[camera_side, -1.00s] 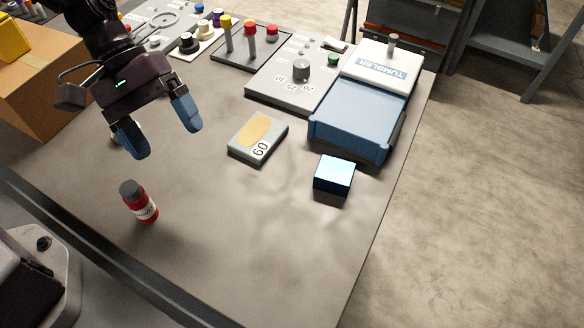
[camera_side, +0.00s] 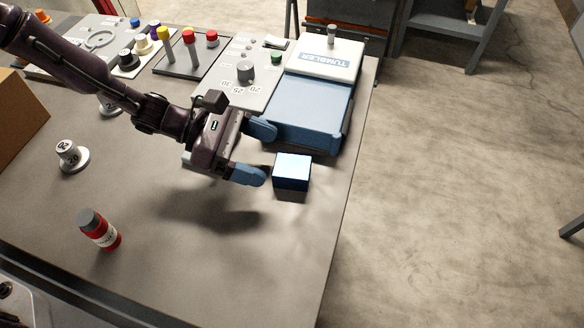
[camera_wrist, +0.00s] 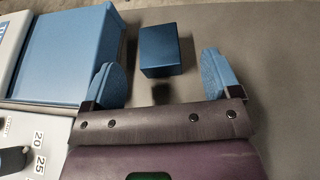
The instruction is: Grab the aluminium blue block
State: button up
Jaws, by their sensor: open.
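The blue block (camera_side: 292,171) sits on the table near its right edge, just in front of the tumbler. In the wrist view the blue block (camera_wrist: 162,52) lies ahead of the fingertips, roughly centred between them with space on both sides. My gripper (camera_side: 256,153) is open and empty, to the left of the block and pointing toward it. Its two blue fingers also show in the wrist view (camera_wrist: 162,75), apart from the block.
The blue and white tumbler (camera_side: 310,107) stands close behind the block and one finger. A control panel (camera_side: 243,88) with knobs is left of it. The front table area is clear.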

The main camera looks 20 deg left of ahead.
aim_at(292, 166)
jog(key=x, duration=0.6)
jog(key=shift+w+f, duration=0.15)
jog(key=shift+f, duration=0.3)
jog(key=shift+c, duration=0.2)
jog(key=shift+r, duration=0.1)
jog(key=c, duration=1.1)
jog(key=shift+r, duration=0.15)
